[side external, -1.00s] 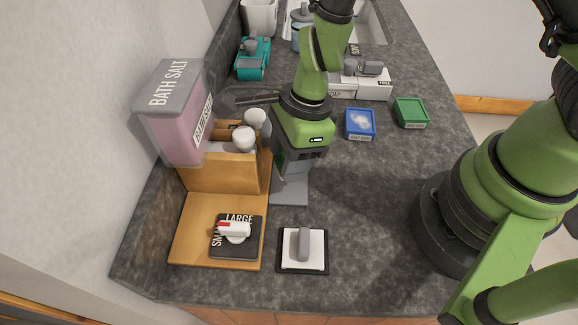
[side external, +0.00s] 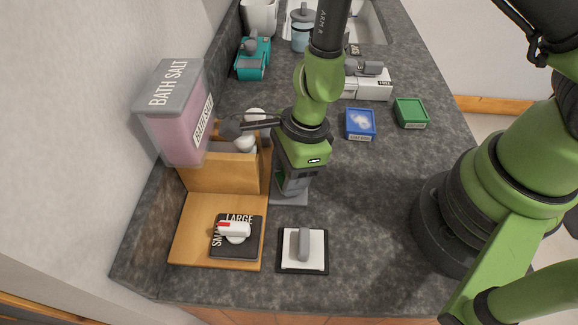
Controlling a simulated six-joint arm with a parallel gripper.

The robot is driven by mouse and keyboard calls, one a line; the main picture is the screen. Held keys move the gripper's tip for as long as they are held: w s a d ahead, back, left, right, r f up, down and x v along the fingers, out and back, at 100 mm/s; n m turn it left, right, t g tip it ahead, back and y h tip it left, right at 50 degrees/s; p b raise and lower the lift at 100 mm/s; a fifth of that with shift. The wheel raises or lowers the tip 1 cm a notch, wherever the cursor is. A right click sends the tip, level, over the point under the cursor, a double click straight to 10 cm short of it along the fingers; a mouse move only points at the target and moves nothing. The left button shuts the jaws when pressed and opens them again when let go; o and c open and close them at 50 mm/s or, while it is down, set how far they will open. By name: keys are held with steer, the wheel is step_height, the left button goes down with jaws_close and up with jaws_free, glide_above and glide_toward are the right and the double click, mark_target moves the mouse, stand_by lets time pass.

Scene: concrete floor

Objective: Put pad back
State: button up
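A white pad (side external: 289,258) with a grey upright handle (side external: 303,243) sits on a black square base near the front of the counter. My gripper (side external: 291,187) points down behind it, to the right of the wooden stand and apart from the pad. A flat grey piece (side external: 289,200) lies directly below the gripper. The fingertips are small and dark here, so I cannot tell whether they are open, shut, or touching the grey piece.
A wooden stand (side external: 184,243) at left carries a black plate (side external: 236,250) with a red-and-white knob and a pink bath salt container (side external: 175,120). Blue (side external: 360,124) and green (side external: 411,113) boxes stand behind right. The counter right of the pad is clear.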

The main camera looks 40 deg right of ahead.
steer(key=o, duration=0.4)
steer(key=shift+c, duration=0.2)
steer(key=shift+r, duration=0.1)
steer(key=s+d+r+n+t, duration=0.2)
steer(key=d+r+n, duration=0.2)
steer(key=r, duration=0.8)
steer(key=s+d+r+n+t, duration=0.1)
steer(key=d+r+n, duration=0.25)
steer(key=r, duration=0.75)
steer(key=s+d+r+n+t, duration=0.3)
steer(key=s+d+r+n, duration=0.2)
steer(key=s+n, duration=0.3)
steer(key=shift+r+n+h, duration=0.3)
steer(key=shift+r+n, duration=0.35)
steer(key=shift+n, duration=0.8)
steer(key=shift+d, duration=0.1)
